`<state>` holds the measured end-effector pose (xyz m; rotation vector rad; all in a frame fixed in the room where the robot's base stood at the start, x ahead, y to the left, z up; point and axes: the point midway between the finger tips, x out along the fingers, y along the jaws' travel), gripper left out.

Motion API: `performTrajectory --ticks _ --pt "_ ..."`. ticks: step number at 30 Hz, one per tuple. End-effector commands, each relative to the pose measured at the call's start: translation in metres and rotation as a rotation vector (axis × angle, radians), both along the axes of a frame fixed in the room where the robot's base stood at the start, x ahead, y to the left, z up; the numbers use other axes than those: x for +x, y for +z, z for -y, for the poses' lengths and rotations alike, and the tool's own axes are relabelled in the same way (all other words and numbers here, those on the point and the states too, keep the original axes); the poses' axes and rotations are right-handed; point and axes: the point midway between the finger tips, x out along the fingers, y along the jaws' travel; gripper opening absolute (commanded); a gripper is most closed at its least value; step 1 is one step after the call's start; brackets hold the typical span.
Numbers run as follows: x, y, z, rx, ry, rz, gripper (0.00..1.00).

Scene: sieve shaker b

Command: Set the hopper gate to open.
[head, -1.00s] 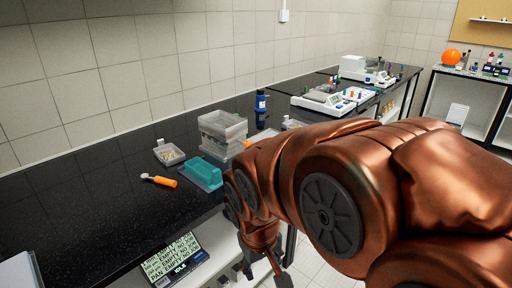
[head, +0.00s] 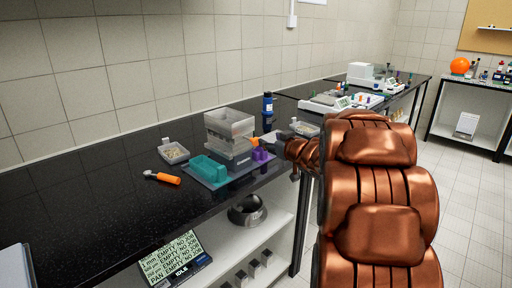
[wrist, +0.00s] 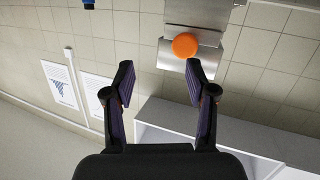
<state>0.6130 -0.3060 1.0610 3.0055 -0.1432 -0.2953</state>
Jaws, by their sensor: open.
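The hopper (head: 229,124) is a grey, see-through box on the machine at the counter's front part. A small orange knob (head: 254,141) shows at its right side. In the wrist view the orange knob (wrist: 185,45) is round and sits against a metal plate (wrist: 197,13). I cannot tell from these frames how the gate is set. My gripper (wrist: 160,70) is open and empty. The knob lies just beyond its right fingertip, not fully between the fingers. In the head view my gripper (head: 272,141) is right of the hopper, partly hidden by my arm.
An orange-handled tool (head: 163,178) and a small tray (head: 174,152) lie left. A blue bottle (head: 268,103) stands behind.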

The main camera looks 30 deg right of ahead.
Motion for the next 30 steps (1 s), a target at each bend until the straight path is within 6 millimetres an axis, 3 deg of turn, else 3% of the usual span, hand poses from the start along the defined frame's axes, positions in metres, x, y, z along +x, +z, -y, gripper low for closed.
performTrajectory --ticks 2,9,16,30 --pt "0.000 -0.009 0.006 0.024 0.066 0.048 0.56" --pt "-0.010 -0.018 -0.001 0.108 0.258 0.152 0.56" --pt "-0.014 -0.020 -0.006 0.143 0.325 0.182 0.56" --pt "0.041 -0.020 -0.020 0.143 0.326 0.182 0.56"
